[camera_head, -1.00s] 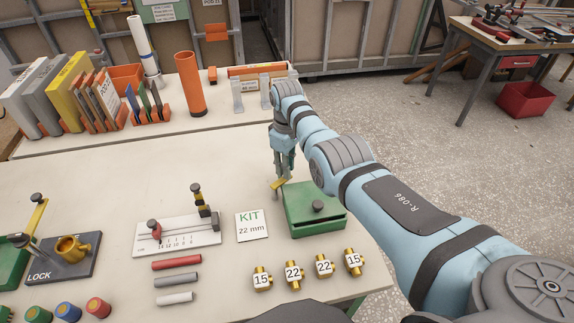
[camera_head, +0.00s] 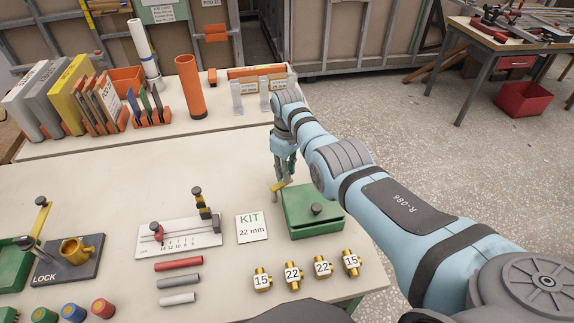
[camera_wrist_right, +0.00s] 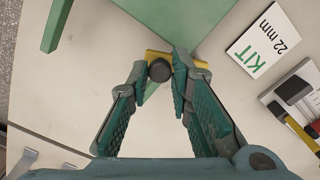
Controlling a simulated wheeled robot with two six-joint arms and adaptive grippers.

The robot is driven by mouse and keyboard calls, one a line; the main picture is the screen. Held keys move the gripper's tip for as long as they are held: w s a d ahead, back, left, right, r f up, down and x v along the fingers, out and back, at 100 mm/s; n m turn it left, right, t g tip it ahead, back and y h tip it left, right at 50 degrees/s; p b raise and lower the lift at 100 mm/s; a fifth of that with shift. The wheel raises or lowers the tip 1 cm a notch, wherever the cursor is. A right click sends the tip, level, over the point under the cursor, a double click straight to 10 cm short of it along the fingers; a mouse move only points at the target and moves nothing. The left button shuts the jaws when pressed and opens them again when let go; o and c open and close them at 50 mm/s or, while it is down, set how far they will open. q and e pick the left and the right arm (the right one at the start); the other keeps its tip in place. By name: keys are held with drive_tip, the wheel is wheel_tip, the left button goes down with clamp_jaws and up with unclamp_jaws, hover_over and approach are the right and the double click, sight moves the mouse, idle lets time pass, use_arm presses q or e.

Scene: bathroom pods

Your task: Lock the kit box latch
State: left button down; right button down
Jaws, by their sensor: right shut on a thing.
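The green kit box (camera_head: 314,222) stands closed near the right front of the table, with a dark round knob on its lid. Its yellow latch (camera_head: 277,187) is at the box's back left corner. My right gripper (camera_head: 284,180) reaches down at that corner. In the right wrist view the latch (camera_wrist_right: 190,59) is a yellow bar with a dark round knob (camera_wrist_right: 160,69), and my right gripper's fingertips (camera_wrist_right: 168,66) are closed in on this knob from both sides. The green box (camera_wrist_right: 165,25) is just beyond. My left gripper is not in view.
A KIT 22 mm card (camera_head: 252,228) lies left of the box. Several brass fittings (camera_head: 293,275) stand in front of it. A white gauge board (camera_head: 178,238) and a LOCK fixture (camera_head: 70,260) are farther left. The table behind the box is clear.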

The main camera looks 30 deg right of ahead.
drive_tip(key=shift+s+a+m+p, duration=0.1)
drive_tip(key=shift+s+m+p, duration=0.4)
drive_tip(key=shift+m+p, duration=0.8)
drive_tip(key=shift+s+m+p, duration=0.45)
drive_tip(key=shift+m+p, duration=0.65)
drive_tip(key=shift+p, duration=0.3)
drive_tip(key=c, duration=1.5)
unclamp_jaws()
drive_tip(key=shift+o, duration=0.2)
